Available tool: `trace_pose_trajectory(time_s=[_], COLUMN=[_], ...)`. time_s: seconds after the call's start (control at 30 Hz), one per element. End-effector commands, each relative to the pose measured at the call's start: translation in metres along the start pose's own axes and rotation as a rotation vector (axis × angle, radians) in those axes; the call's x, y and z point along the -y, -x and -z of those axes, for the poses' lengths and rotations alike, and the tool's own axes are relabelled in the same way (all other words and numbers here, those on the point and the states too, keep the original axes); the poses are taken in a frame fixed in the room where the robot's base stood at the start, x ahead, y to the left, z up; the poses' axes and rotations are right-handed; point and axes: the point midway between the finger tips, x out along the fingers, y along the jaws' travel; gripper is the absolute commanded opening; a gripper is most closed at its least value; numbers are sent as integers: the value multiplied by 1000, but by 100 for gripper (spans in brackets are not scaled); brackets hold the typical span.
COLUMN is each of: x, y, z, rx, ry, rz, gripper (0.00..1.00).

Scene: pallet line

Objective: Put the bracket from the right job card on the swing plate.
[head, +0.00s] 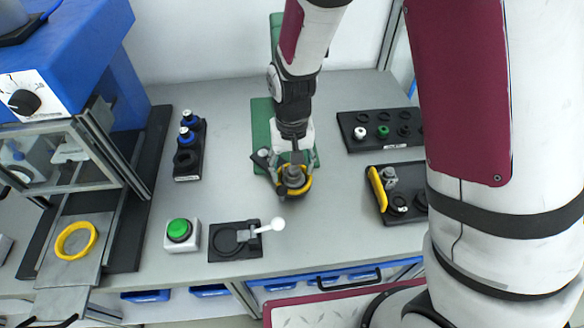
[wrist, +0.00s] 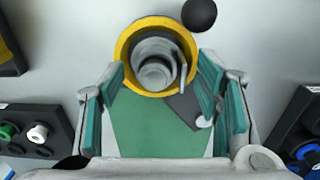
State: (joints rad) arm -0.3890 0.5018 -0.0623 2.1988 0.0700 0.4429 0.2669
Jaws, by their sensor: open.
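My gripper (head: 290,166) is open above the table, low over a stepped grey round part (head: 293,178) with a yellow ring (head: 306,187) around it. In the wrist view the grey part (wrist: 155,68) and yellow ring (wrist: 123,50) lie just beyond and between the open fingertips (wrist: 160,82). A dark flat piece with a pale disc (wrist: 187,108) shows beside them, over a green card (wrist: 150,128). I cannot tell for certain which part is the bracket. A black plate (head: 222,252) with a round recess and white-ball lever stands nearer; I cannot confirm it as the swing plate.
A green push button (head: 179,230) stands left of the black plate. A press with a yellow ring (head: 75,240) on its plate is at far left. Black trays hold small parts at left (head: 186,175), back right (head: 350,143) and right (head: 398,217). A black ball (wrist: 199,15) lies beyond the ring.

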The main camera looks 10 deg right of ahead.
Motion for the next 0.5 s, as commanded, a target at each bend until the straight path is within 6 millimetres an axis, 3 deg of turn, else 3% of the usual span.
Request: trace_pose_trajectory(time_s=[0.3,0.5], x=[0,0], y=[64,97], z=[2,1], rx=[-6,-4], ry=[-1,0], rz=[3,1], gripper=[58,58])
